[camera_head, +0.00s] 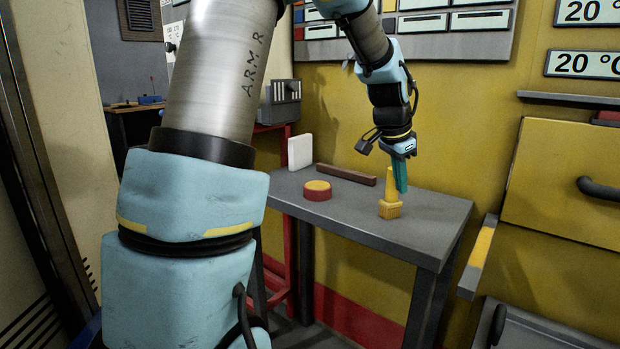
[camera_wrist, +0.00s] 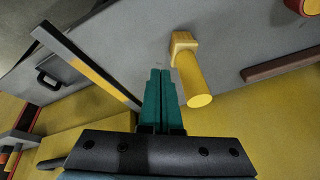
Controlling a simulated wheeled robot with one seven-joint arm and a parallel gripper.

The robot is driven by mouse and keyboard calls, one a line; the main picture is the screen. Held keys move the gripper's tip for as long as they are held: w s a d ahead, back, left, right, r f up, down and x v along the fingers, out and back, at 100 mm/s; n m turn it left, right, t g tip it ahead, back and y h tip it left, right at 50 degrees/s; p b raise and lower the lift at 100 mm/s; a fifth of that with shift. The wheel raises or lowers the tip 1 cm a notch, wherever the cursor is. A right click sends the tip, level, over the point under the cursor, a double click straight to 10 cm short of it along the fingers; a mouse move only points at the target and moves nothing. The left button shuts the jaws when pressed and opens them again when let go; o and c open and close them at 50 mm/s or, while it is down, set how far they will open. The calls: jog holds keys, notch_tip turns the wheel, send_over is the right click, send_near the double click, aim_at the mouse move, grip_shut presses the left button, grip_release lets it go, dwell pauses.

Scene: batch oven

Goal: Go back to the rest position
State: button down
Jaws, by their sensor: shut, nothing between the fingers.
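My gripper (camera_head: 401,178) has teal fingers and points down over the grey table (camera_head: 440,205), near its right end. Its fingers are shut and empty. In the wrist view the closed fingers (camera_wrist: 160,85) lie side by side. A yellow piece (camera_head: 390,200) with a square base and a rounded shaft stands upright on the table. In the head view the fingers overlap it from the right. In the wrist view the yellow piece (camera_wrist: 192,75) is just right of the fingers, with a small gap in the picture.
A red and yellow round piece (camera_head: 317,190), a brown bar (camera_head: 345,175) and a white block (camera_head: 300,151) are on the table's left and back. The yellow oven front (camera_head: 560,180) with a dark handle (camera_head: 600,190) stands right. A panel of cards (camera_head: 420,30) hangs behind my arm.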

jog(key=s+a+f+n+y, duration=0.1)
jog(key=s+a+n, duration=0.3)
jog(key=a, duration=0.5)
jog(key=s+a+f+n+g+y, duration=0.1)
jog(key=s+a+f+n, duration=0.3)
jog(key=a, duration=0.5)
jog(key=s+a+f+n+y+p, duration=0.1)
jog(key=s+a+f+n, duration=0.2)
jog(key=s+a, duration=0.3)
jog(key=a+n, duration=0.1)
jog(key=a, duration=0.2)
jog(key=shift+s+a+n, duration=0.3)
jog(key=shift+a, duration=0.05)
